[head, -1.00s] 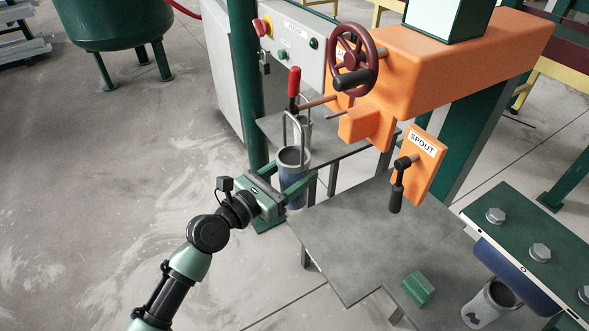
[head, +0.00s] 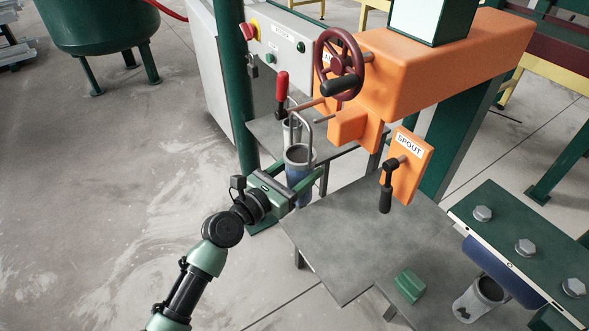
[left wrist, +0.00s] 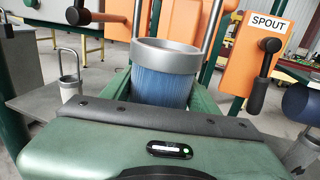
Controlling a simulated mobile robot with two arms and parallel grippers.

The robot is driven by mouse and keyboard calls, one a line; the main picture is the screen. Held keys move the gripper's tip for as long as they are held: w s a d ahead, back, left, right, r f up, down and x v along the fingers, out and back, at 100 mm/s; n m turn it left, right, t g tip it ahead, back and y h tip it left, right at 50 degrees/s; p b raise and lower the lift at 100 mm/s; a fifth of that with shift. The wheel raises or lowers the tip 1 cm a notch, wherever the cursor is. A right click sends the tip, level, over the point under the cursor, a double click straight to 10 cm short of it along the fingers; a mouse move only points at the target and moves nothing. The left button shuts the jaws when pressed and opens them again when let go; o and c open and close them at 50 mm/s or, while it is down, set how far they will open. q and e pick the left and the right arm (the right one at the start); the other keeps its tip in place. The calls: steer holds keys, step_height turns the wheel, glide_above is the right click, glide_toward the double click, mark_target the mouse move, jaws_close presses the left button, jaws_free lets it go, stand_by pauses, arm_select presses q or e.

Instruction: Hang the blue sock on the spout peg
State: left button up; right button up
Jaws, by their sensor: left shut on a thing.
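The blue sock (head: 299,192) is a blue cylinder with a grey rim and a tall wire bail; it also fills the middle of the left wrist view (left wrist: 163,85). My left gripper (head: 302,184) is shut around its body and holds it upright. The spout peg (head: 403,159) sticks out of an orange plate labelled SPOUT (head: 410,180), right of the sock and apart from it. A black-handled lever (head: 385,195) is at the peg, and it also shows in the left wrist view (left wrist: 259,90). My right gripper is out of view.
Behind the sock are a red-handled lever (head: 282,88) and a smaller grey can with a bail (left wrist: 70,86). A grey canister (head: 475,302) stands at lower right. A maroon handwheel (head: 338,62) is above.

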arm_select(q)
steer(key=shift+w+d, duration=0.35)
steer(key=shift+d, duration=0.1)
stand_by(0.4)
steer(key=shift+p, duration=0.35)
steer(key=shift+w+d, duration=0.4)
steer(key=shift+d, duration=0.2)
stand_by(0.7)
steer(key=shift+x, duration=1.05)
steer(key=shift+d+f, duration=0.35)
steer(key=shift+d, duration=0.1)
stand_by(0.7)
steer(key=shift+d+f+b, duration=0.2)
steer(key=shift+b, duration=0.1)
stand_by(0.5)
jaws_close()
steer(key=shift+w+d+f, duration=0.1)
steer(key=shift+d+f, duration=0.05)
steer(key=shift+f, duration=0.05)
steer(key=shift+f, duration=0.1)
